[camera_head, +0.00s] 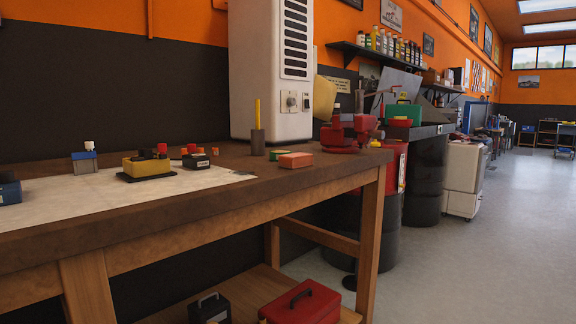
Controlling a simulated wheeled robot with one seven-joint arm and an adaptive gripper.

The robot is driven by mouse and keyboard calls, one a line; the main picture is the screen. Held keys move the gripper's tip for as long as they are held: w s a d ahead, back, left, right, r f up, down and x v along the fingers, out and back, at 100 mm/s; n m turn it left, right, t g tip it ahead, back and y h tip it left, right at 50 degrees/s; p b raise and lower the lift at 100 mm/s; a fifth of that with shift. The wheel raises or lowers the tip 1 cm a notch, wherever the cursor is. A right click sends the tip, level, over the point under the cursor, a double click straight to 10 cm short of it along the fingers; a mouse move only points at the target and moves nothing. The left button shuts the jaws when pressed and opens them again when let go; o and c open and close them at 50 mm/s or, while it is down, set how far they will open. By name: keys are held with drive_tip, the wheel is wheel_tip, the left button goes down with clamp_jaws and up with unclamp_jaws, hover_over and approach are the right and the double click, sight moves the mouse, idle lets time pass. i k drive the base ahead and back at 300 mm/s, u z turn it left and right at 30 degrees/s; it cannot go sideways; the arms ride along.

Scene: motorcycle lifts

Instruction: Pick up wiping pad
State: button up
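A small salmon-orange block (295,160) lies on the wooden workbench (205,195) near its right end. It looks like the wiping pad, though I cannot be sure. A small green and yellow piece (279,154) lies just behind it on the left, close to it. My gripper and arm are not in view.
A dark cup with a yellow stick (257,141) stands left of the block, and a red vise (350,133) stands to its right. A white cabinet (271,80) rises behind. Several small battery-like boxes lie on the pale sheet (85,195). Open floor (480,260) lies to the right.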

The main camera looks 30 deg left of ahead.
sight(293, 161)
drive_tip(key=u, duration=0.05)
drive_tip(key=k, duration=0.05)
drive_tip(key=u, duration=1.05)
